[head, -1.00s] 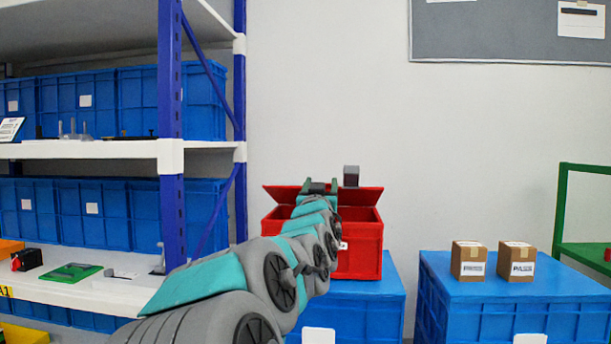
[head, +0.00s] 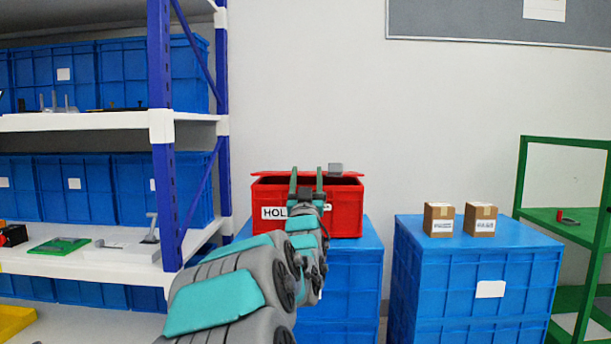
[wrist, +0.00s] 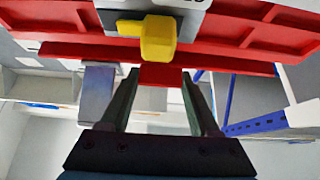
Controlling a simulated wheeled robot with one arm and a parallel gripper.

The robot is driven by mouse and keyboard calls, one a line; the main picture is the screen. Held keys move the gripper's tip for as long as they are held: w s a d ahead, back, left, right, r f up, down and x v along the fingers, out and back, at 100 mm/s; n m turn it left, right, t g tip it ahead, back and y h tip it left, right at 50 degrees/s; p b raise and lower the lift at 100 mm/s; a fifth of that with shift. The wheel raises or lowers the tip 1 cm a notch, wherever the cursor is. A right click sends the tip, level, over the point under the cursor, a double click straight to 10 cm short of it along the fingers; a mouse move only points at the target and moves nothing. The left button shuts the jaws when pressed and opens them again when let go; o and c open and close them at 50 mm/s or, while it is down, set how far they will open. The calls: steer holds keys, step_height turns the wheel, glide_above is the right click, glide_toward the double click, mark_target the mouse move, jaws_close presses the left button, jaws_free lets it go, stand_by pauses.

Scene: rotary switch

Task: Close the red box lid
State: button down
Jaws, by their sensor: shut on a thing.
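The red box (head: 347,214) stands on a blue crate in the head view, with a white label on its front partly hidden by my arm. My gripper (head: 306,176) is at the middle of the lid. In the wrist view, the fingers of my gripper (wrist: 160,78) stand either side of a red part of the lid (wrist: 162,72) and are shut on it. A yellow knob-like piece (wrist: 158,36) on a grey plate is just beyond the fingertips.
The blue crate (head: 350,270) bears the box. Another blue crate (head: 480,265) at the right carries two small cardboard boxes (head: 459,219). A blue-and-white shelf (head: 160,130) is at the left, a green rack (head: 522,170) at the right.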

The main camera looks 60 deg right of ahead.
steer(key=shift+d+f, duration=0.1)
steer(key=shift+c, duration=0.6)
jaws_free()
steer(key=v, duration=0.7)
steer(key=shift+a+p, duration=0.3)
steer(key=shift+p, duration=0.1)
steer(key=shift+f, duration=0.15)
